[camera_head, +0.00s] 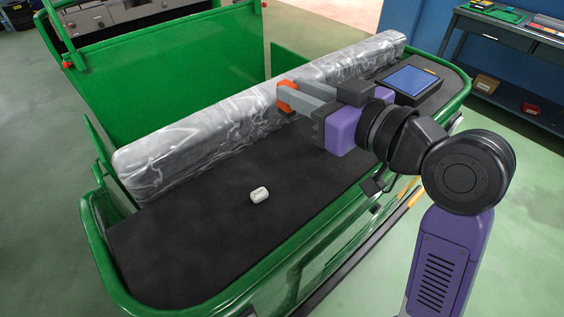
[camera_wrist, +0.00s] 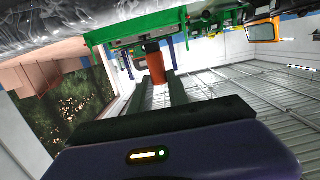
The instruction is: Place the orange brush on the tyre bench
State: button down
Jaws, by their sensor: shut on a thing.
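My gripper (camera_head: 298,98) is shut on the orange brush (camera_head: 286,92), above the dark bed of the green vehicle and close to the wrapped grey bundle. In the wrist view the brush (camera_wrist: 156,68) shows as an orange body with a dark end, between the two fingers of my gripper (camera_wrist: 160,77). A dark bench (camera_head: 497,32) with a lower shelf stands at the upper right against a blue wall, well away from my gripper. I cannot tell whether it is the tyre bench. No tyres show on it.
The wrapped bundle (camera_head: 215,118) lies along the black bed (camera_head: 185,230). Green floor (camera_head: 515,240) is clear at right.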

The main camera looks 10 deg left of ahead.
notch_tip(320, 180, down, 19)
jog(key=shift+f+p, duration=0.2)
jog(key=shift+p, duration=0.15)
jog(key=shift+f, duration=0.1)
jog(key=c, duration=1.7)
grip_release()
jog(key=shift+f, duration=0.1)
jog(key=o, duration=0.4)
jog(key=shift+o, duration=0.2)
jog(key=shift+r, duration=0.25)
jog(key=shift+s+d, duration=0.2)
jog(key=shift+d, duration=0.1)
jog(key=b+v, duration=0.2)
jog(key=v, duration=0.9)
jog(key=shift+s, duration=0.15)
